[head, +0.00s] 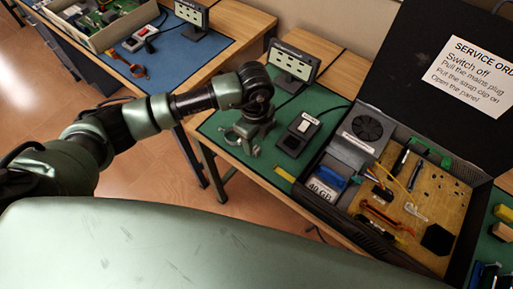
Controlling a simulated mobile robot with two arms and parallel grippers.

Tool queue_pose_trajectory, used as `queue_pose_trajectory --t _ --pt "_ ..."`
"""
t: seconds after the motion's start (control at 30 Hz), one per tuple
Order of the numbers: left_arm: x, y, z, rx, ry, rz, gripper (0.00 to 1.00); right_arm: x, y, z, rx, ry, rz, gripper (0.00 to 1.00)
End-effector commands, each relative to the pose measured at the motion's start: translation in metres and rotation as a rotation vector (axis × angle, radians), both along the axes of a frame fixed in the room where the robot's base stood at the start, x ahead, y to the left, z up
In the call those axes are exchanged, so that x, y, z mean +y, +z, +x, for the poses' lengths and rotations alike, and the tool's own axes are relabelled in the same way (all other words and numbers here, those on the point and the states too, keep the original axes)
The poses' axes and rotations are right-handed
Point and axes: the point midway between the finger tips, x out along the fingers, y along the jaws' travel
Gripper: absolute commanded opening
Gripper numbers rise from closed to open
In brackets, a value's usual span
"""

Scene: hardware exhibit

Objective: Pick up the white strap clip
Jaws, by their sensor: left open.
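My left gripper (243,142) is open and points down over the left part of the green mat (282,160). I cannot make out anything between its fingers. A small white piece (416,212) lies on the tan board inside the open case, well to the right of the gripper. It may be the white strap clip, but it is too small to be sure. Anything under the gripper is hidden by the hand. My right gripper is not in view.
A grey and black device (300,132) and a standing display (292,62) are near the gripper. The open case (330,217) holds a fan (367,128) and several small parts. Its raised black lid (415,50) bears a service notice. A blue mat (188,58) lies on another table.

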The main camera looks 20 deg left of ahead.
Motion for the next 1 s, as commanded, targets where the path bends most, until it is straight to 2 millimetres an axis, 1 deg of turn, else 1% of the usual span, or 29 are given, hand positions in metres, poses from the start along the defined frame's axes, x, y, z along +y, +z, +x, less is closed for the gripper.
queue_pose_trajectory --t 0.03,0.1,0.23,0.33,0.5,0.53,0.57,0.6,0.67,0.7,1.0 --pt "0.001 -0.005 0.000 0.005 0.002 0.002 0.44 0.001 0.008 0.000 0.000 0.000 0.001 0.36" --pt "0.002 -0.017 0.000 0.005 0.001 0.002 0.44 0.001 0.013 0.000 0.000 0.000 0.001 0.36" --pt "0.002 -0.033 0.001 0.001 0.001 -0.001 0.44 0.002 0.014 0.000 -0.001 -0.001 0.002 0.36" --pt "0.001 -0.037 0.001 0.001 -0.001 -0.002 0.44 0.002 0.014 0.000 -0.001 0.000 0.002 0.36" --pt "0.001 -0.038 0.001 0.000 -0.001 -0.002 0.44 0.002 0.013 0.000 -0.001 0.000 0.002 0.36" --pt "0.001 -0.038 0.001 0.000 -0.001 -0.002 0.41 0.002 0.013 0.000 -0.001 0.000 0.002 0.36" --pt "0.001 -0.038 0.001 0.000 -0.001 -0.002 0.33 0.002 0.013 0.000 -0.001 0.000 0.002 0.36" --pt "0.001 -0.038 0.001 0.000 -0.001 -0.002 0.21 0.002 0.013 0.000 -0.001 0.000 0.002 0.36" --pt "0.001 -0.038 0.001 0.000 -0.001 -0.002 0.05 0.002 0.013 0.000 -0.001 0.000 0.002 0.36" --pt "0.001 -0.038 0.001 0.000 -0.001 -0.002 0.00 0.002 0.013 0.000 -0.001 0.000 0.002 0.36" --pt "0.001 -0.037 0.001 0.000 -0.001 -0.002 0.00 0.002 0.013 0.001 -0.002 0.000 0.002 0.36"
